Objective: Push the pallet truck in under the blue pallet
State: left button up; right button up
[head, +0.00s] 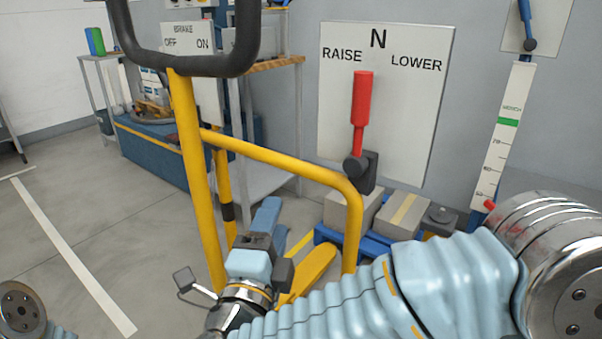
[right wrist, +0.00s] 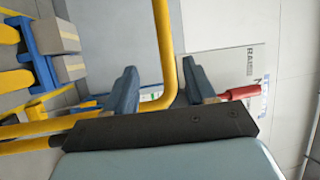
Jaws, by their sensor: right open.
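The pallet truck shows in the head view as a yellow tube frame (head: 188,165) with a black loop handle (head: 187,62) at the upper left. One yellow fork (head: 312,272) shows low behind the frame. The blue pallet (head: 328,236) lies on the floor by the wall with grey boxes on it, partly hidden by my right arm. My right gripper (head: 264,222) is open and empty, low beside the frame. In the right wrist view a yellow tube (right wrist: 166,45) appears between its fingers (right wrist: 160,88); I cannot tell how far beyond them. My left gripper is out of view.
A red lever (head: 361,98) stands before a RAISE/N/LOWER board (head: 420,105). A brake sign (head: 187,38) and a shelf rack (head: 262,178) stand behind the truck. A blue bench (head: 160,152) is at the left. The floor (head: 110,235) at the left is clear.

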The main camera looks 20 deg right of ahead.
aim_at(296, 173)
jog(key=shift+m, duration=0.3)
jog(key=x, duration=0.4)
jog(key=p+x, duration=0.1)
jog(key=x, duration=0.3)
jog(key=r+p+x, duration=0.1)
jog(key=x, duration=0.3)
jog(key=shift+d, duration=0.5)
jog(key=shift+w+d, duration=0.2)
jog(key=shift+w, duration=0.2)
grip_shut()
